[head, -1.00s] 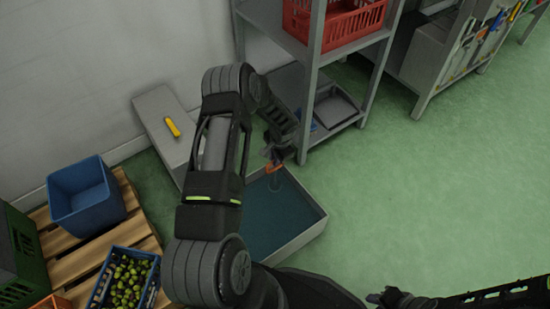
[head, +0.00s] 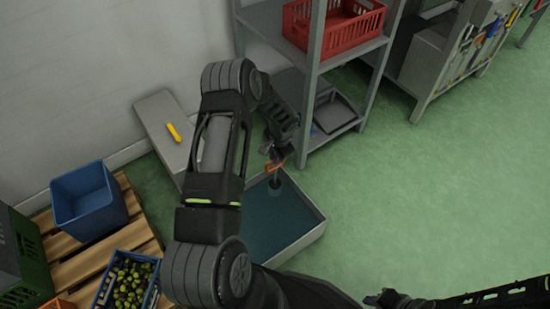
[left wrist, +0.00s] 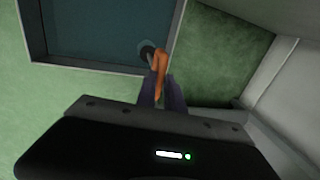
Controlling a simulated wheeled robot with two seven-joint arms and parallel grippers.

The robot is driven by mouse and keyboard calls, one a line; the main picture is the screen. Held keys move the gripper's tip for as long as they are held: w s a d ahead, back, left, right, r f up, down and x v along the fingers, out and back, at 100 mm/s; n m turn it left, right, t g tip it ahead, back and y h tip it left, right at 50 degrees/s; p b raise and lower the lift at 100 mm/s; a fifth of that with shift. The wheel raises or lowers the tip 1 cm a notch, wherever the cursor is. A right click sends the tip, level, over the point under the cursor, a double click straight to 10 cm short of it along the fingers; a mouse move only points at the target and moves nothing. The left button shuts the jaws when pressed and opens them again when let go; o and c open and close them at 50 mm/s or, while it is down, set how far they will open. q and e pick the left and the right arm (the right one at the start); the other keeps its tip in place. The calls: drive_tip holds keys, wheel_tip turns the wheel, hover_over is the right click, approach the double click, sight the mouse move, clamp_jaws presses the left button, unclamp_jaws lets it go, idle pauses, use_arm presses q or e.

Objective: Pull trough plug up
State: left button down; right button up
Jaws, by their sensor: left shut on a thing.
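The trough (head: 312,236) is a shallow grey basin on the floor with dark blue-green water in it. The plug's orange handle (head: 276,165) shows at its back corner, with a dark round plug (head: 275,183) below it, over the water. My left gripper (head: 273,152) is shut on the handle, above the trough's back edge. In the left wrist view the orange handle (left wrist: 160,73) lies between the fingers, and the dark plug (left wrist: 147,50) is beyond it, inside the trough's rim (left wrist: 95,67). My right gripper (head: 384,298) is low at the bottom right, away from the trough; its jaws are unclear.
A grey shelf rack (head: 313,80) with a red crate (head: 345,32) stands just behind the trough. A grey block (head: 160,118) with a yellow object on top lies at the wall. A pallet (head: 75,258) with crates is left. The right floor is clear.

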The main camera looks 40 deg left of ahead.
use_arm(q)
drive_tip(key=shift+w+r, duration=0.1)
drive_tip(key=shift+r, duration=0.05)
drive_tip(key=c, duration=1.7)
unclamp_jaws()
drive_tip(key=shift+r, duration=0.15)
drive_tip(key=shift+c, duration=0.2)
drive_tip(key=shift+o, duration=1.4)
wheel_tip(320, 180, up, 8)
drive_tip(key=d+p, duration=0.1)
drive_tip(key=p, duration=0.1)
drive_tip(key=shift+s+d+f, duration=0.25)
drive_tip(key=shift+s, duration=0.05)
